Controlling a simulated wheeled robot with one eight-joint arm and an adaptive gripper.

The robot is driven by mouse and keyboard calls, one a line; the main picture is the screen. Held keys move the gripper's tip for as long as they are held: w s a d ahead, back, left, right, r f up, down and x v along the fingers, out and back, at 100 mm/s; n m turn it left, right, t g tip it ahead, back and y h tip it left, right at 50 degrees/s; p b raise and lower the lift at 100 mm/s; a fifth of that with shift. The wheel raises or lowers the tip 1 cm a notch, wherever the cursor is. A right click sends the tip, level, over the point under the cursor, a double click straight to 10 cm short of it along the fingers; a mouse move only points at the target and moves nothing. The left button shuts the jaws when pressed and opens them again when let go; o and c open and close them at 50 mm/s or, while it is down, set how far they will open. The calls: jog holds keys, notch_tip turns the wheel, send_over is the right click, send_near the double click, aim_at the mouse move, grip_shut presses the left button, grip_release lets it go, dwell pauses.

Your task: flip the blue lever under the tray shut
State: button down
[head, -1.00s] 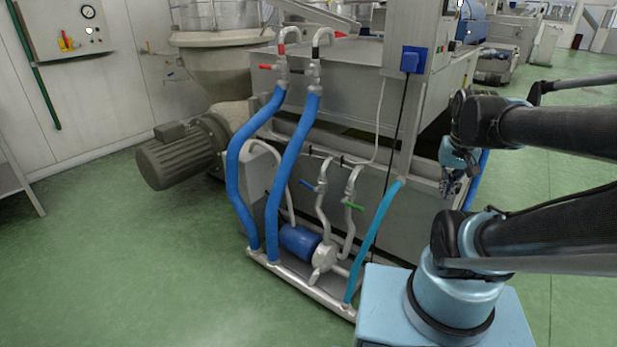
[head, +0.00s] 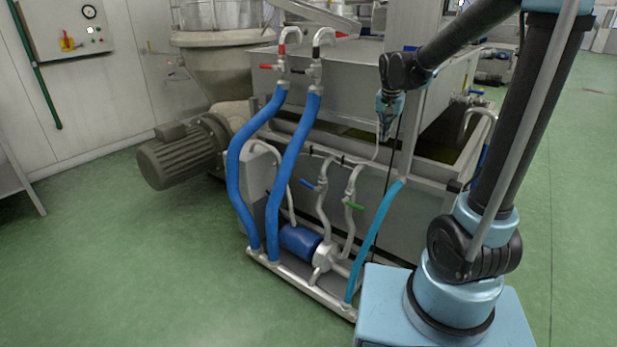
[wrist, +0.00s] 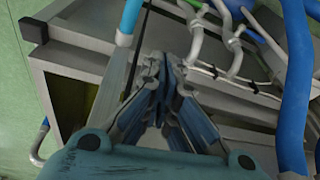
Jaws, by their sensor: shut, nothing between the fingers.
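The blue lever (head: 308,184) sits on a thin grey pipe at the front of the tray (head: 350,145), below its rim and above the blue pump motor. It points up and left from its valve. My gripper (head: 384,138) hangs pointing down near the tray's front, higher than the lever and to its right, apart from it. In the wrist view my gripper's fingers (wrist: 163,60) are shut with nothing between them.
A green lever (head: 354,206) is on the neighbouring pipe to the right. Two thick blue hoses (head: 287,175) stand left of the blue lever, and a teal hose (head: 373,242) slants at the right. A red-handled valve (head: 267,67) is above. The green floor at left is clear.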

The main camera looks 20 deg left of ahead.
jog(key=w+a+f+m, duration=0.1)
jog(key=w+a+f, duration=0.35)
jog(key=a, duration=0.35)
jog(key=w+a+f, duration=0.3)
jog(key=w+a, duration=0.2)
jog(key=a, duration=0.3)
jog(key=m, duration=0.1)
send_over(309, 185)
jog(key=w+d, duration=0.1)
notch_tip(309, 185, down, 9)
jog(key=s+a+x, duration=0.1)
jog(key=a+x, duration=0.1)
jog(key=x, duration=1.1)
jog(key=shift+s+f+t+y, duration=0.3)
jog(key=shift+f, duration=0.2)
